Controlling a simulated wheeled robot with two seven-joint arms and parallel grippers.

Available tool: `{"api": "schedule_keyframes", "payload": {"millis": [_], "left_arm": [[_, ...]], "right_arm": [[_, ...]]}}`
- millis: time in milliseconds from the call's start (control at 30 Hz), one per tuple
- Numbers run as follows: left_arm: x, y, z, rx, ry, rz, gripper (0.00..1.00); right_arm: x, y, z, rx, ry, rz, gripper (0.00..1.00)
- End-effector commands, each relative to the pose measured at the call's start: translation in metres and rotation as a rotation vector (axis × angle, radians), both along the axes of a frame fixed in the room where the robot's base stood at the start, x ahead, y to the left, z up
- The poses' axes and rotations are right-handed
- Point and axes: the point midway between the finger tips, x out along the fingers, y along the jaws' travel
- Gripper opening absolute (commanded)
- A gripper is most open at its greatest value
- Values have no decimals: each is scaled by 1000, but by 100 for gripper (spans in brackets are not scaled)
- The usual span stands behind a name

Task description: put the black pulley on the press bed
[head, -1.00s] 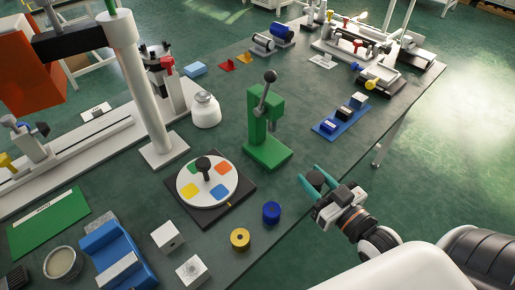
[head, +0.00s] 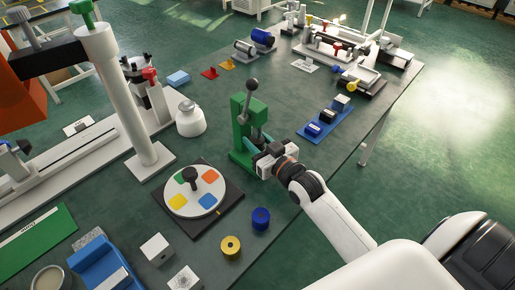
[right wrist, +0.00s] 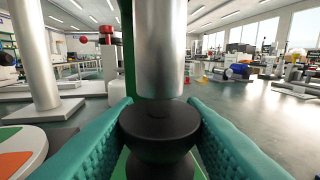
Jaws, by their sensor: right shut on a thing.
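The green press (head: 243,128) stands near the right edge of the bench, its lever up. My right gripper (head: 257,145) reaches into it from the right. In the right wrist view the black pulley (right wrist: 160,132) is between the teal fingers, which are shut on it. It is upright, with a narrow waist. The press's silver ram (right wrist: 160,50) is directly above or just beyond it and overlaps its top in the picture. The green press bed (right wrist: 119,165) shows low beside the pulley; I cannot tell whether the pulley touches it. My left gripper is out of view.
A round dial with coloured patches (head: 205,183) sits left of the press. A blue spool (head: 260,219) and a yellow spool (head: 230,247) stand in front. A white bottle (head: 190,120) is behind left. A blue tray of blocks (head: 325,124) lies to the right.

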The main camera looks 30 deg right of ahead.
Motion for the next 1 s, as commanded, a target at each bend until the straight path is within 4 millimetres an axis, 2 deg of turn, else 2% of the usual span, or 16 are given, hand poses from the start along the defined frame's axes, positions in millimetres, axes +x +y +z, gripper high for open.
{"api": "schedule_keyframes", "payload": {"millis": [33,133,567,600,700,1000], "left_arm": [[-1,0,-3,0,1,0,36],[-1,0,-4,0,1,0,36],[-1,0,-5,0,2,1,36],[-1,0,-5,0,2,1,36],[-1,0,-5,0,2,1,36],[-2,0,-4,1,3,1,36]], "right_arm": [[-2,0,-15,1,11,0,15],[-2,0,-26,1,9,1,15],[-2,0,-33,0,7,1,15],[-2,0,-32,0,6,1,43],[-2,0,-32,0,7,1,58],[-2,0,-30,0,6,1,58]]}}
